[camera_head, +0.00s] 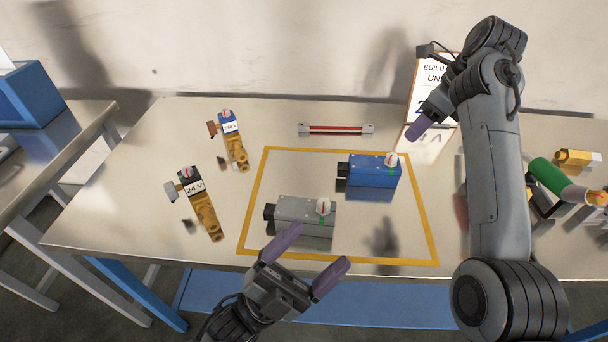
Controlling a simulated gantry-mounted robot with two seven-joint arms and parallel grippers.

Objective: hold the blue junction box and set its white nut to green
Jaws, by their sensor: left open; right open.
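The blue junction box (372,173) lies on the table inside the yellow outline, at its right. Its white nut (391,159) sits at the right end of the top and shows a red mark; a small green patch shows on the box below it. My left gripper (304,262) is open and empty at the table's front edge, with purple fingers spread, nearer than a grey box. My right gripper (428,120) is up at the back right, above and to the right of the blue box, apart from it. It is open, seen from the side.
The grey box (304,211) with a similar white nut stands front-left of the blue box. A red-striped bar (336,130) and a sign (421,75) are behind. Coloured parts (550,176) crowd the right.

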